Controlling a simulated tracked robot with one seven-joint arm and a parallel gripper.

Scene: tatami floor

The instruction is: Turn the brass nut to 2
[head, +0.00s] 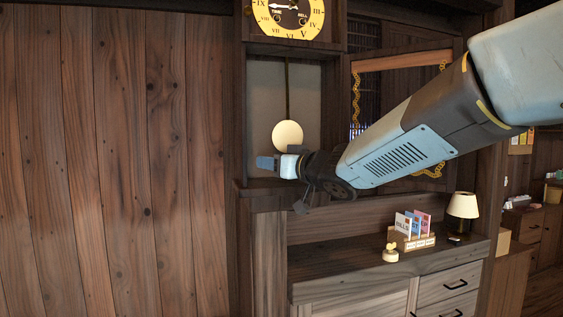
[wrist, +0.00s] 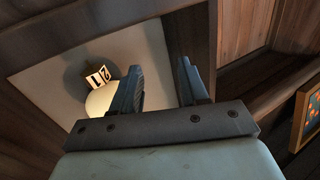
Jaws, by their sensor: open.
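The pendulum bob (head: 287,135), a pale disc on a thin dark rod, hangs in the open clock case. In the wrist view, the bob (wrist: 102,100) is partly hidden behind a finger. A small brass-coloured faceted block, which looks like the nut (wrist: 98,77), shows at the bob's edge. It has dark marks on two faces; one looks like 2 and the other like 11, but I cannot read them surely. My gripper (head: 264,163) is below the bob in the head view. My gripper (wrist: 158,88) is open and empty; the nut lies beyond its left finger, apart from it.
The clock dial (head: 289,15) is above the case. The glazed case door (head: 402,62) stands open to the right. Below is a cabinet (head: 350,292) with a card holder (head: 411,242), a small cream object (head: 390,253) and a lamp (head: 463,206). Case walls are close around my gripper.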

